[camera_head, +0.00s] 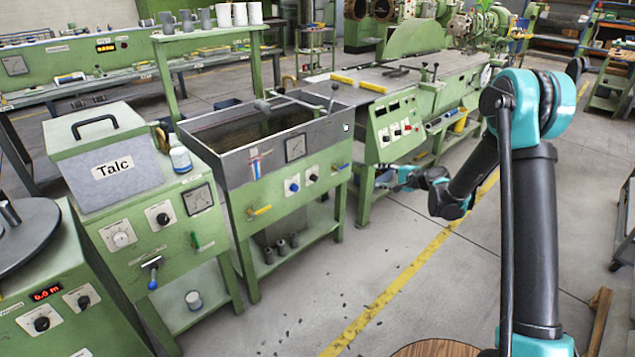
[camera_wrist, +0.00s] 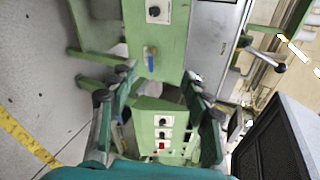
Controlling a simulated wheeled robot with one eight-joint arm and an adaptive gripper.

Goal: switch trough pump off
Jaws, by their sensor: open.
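The green trough stand (camera_head: 228,171) with a steel basin is at the middle left of the head view. Its front carries a gauge (camera_head: 295,147), a blue-centred knob (camera_head: 292,187), a dark knob (camera_head: 312,175), a yellow-handled lever (camera_head: 260,210) and a blue lever (camera_head: 341,168). I cannot read which control is the pump's. My gripper (camera_head: 392,180) is open and empty, to the right of the trough. In the wrist view, its spread fingers (camera_wrist: 160,77) frame the space below the blue lever (camera_wrist: 151,58); a dark knob (camera_wrist: 153,12) on a white plate shows above.
A green control panel (camera_head: 394,127) with several knobs and a red switch adjoins the trough on the right; it also shows in the wrist view (camera_wrist: 162,135). A Talc box (camera_head: 110,165) stands at left.

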